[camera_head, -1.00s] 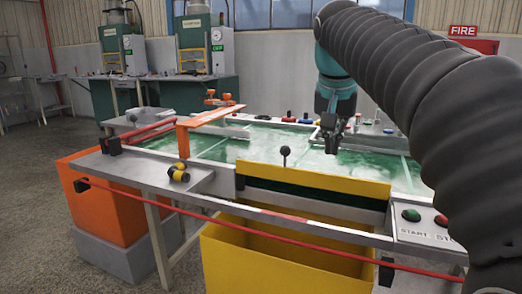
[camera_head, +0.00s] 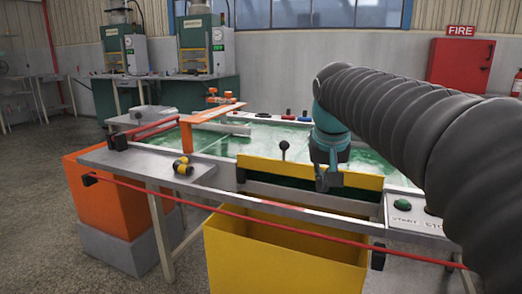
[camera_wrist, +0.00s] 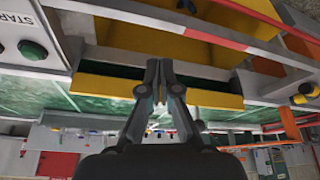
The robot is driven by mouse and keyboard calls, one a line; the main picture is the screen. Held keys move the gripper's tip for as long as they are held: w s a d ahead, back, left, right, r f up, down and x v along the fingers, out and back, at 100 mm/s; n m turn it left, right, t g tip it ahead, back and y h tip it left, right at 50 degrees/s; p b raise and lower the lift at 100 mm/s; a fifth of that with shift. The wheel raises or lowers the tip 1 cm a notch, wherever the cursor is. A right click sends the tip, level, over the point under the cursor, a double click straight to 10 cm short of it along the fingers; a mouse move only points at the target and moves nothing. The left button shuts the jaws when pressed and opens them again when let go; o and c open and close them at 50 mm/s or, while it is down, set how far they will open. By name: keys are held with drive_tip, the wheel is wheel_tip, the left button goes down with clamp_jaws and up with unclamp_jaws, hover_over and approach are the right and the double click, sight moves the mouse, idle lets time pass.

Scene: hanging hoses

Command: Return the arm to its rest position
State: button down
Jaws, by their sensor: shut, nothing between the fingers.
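My arm comes in from the right in the head view, with a dark ribbed sleeve and a teal wrist. My gripper (camera_head: 327,183) points down in front of the yellow panel at the table's front edge. In the wrist view my gripper (camera_wrist: 155,65) has its two fingers together with nothing between them. Behind the fingers are the yellow panel (camera_wrist: 105,91) and a dark slot. I cannot tell whether the fingers touch the panel.
A work table has a green wet surface (camera_head: 215,146). A yellow bin (camera_head: 270,255) stands below its front, an orange bin (camera_head: 95,200) at left. A red rail (camera_head: 220,212) runs along the front. An orange bracket (camera_head: 212,115) and black lever (camera_head: 283,148) rise above the table.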

drive_tip(key=s+d+f, duration=0.1)
drive_tip(key=s+f, duration=0.7)
drive_tip(key=s, duration=0.3)
drive_tip(key=s+d+f+t, duration=0.1)
drive_tip(key=s+f, duration=0.7)
drive_tip(key=s, duration=0.3)
drive_tip(key=shift+s+d+f+n+y, duration=0.2)
drive_tip(key=shift+s+n+y, duration=0.1)
drive_tip(key=shift+s+n, duration=0.1)
